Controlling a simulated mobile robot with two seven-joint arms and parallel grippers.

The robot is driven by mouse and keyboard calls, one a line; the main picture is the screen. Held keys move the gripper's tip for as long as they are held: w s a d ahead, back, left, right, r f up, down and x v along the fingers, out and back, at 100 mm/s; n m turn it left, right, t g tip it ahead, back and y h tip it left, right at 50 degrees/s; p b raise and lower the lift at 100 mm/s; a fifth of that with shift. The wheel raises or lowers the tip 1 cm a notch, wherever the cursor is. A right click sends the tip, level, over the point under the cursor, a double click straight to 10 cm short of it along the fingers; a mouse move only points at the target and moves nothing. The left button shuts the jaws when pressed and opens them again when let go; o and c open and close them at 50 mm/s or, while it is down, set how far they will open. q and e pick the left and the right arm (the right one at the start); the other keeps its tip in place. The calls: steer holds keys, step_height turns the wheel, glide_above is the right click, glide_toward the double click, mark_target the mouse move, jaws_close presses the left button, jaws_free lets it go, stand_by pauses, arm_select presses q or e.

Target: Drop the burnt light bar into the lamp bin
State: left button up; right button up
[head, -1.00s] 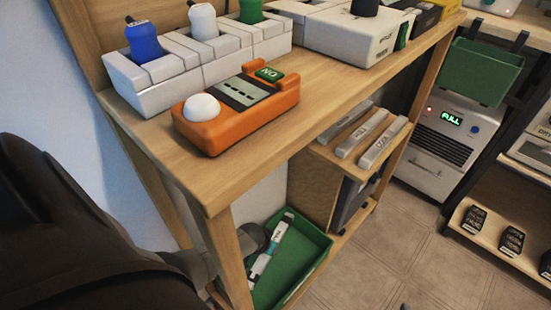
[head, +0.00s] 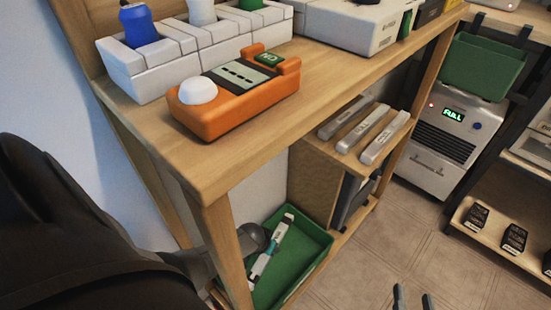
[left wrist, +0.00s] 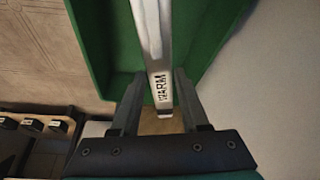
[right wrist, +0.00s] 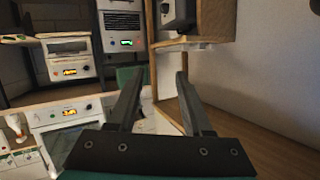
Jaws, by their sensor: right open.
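A pale light bar (head: 272,248) with dark lettering and a teal band lies tilted in a green bin (head: 322,250) on the low shelf. In the left wrist view the bar (left wrist: 153,40) runs between the fingers of my left gripper (left wrist: 158,98), inside the green bin (left wrist: 92,45). These fingers are apart, with a gap beside the bar. I cannot tell whether this bar is burnt.
Three grey bars (head: 365,132) lie on a small wooden shelf. An orange device (head: 235,98) and white holders (head: 150,68) stand on the bench top. A second green bin (head: 482,65) hangs above a machine reading FULL (head: 440,135).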

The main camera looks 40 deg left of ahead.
arm_select(q)
steer(key=o, duration=0.5)
